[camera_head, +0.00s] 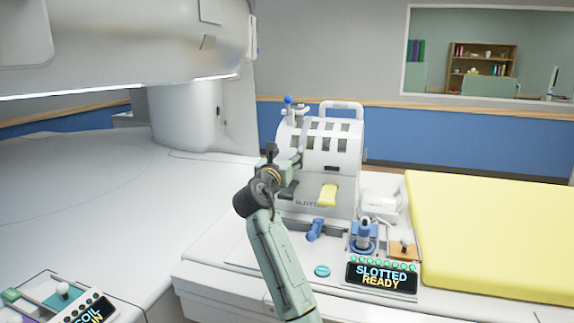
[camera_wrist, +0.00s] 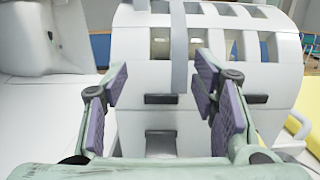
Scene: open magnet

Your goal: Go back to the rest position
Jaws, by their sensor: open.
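My gripper (camera_head: 285,165) is at the end of my raised green arm, in front of the white slotted coil housing (camera_head: 345,145). In the wrist view my gripper (camera_wrist: 166,100) is open, with its purple-padded fingers spread wide. Nothing is between the pads. The white housing (camera_wrist: 270,75) with its rows of slots stands straight ahead, beyond the fingertips. A grey vertical strip (camera_wrist: 179,50) runs down its front, between the fingers in the picture. I cannot tell whether the fingers touch the housing. Part of the housing's left side is hidden behind my arm in the head view.
A display reading "SLOTTED READY" (camera_head: 381,277) and a blue device (camera_head: 363,237) stand at the housing's front right. A yellow pad (camera_head: 490,235) covers the table to the right. The large white magnet (camera_head: 130,45) overhangs the left. Another control panel (camera_head: 60,300) is at the lower left.

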